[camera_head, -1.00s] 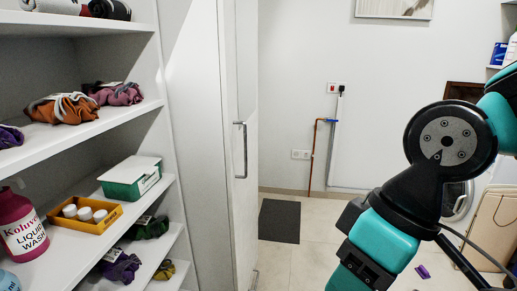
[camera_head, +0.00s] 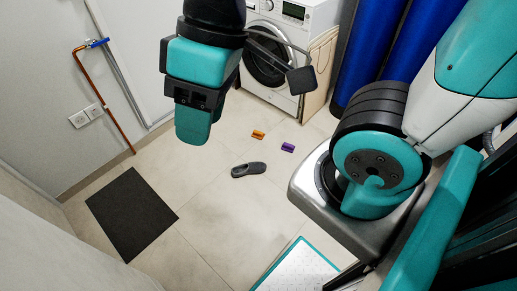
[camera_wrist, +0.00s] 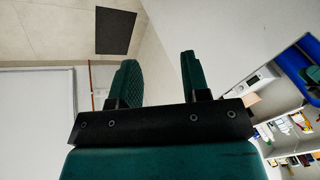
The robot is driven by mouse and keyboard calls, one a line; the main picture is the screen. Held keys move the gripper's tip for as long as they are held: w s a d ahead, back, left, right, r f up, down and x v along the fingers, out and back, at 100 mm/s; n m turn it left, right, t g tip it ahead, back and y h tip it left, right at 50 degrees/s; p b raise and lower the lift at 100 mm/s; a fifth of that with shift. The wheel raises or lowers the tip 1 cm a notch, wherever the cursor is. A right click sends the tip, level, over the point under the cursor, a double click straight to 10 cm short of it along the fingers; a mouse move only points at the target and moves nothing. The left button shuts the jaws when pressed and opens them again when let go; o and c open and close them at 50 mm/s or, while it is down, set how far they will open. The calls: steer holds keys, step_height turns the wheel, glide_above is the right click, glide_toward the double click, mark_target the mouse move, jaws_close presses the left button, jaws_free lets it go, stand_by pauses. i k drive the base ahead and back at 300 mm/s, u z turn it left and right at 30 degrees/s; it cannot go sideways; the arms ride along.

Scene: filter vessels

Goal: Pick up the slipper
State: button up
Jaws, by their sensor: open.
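A dark grey slipper (camera_head: 249,169) lies on the tiled floor in the head view, near the middle of the picture. My gripper shows in the wrist view (camera_wrist: 158,85) with its two green fingers apart and nothing between them. In the head view my arm hangs at the upper middle, above and to the left of the slipper and well apart from it. The slipper does not show in the wrist view.
An orange item (camera_head: 258,134) and a purple item (camera_head: 288,147) lie on the floor beyond the slipper. A dark mat (camera_head: 131,213) lies at left.

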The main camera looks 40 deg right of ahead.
mark_target(254, 167)
steer(key=z, duration=0.55)
steer(key=i, duration=1.45)
steer(key=z, duration=0.55)
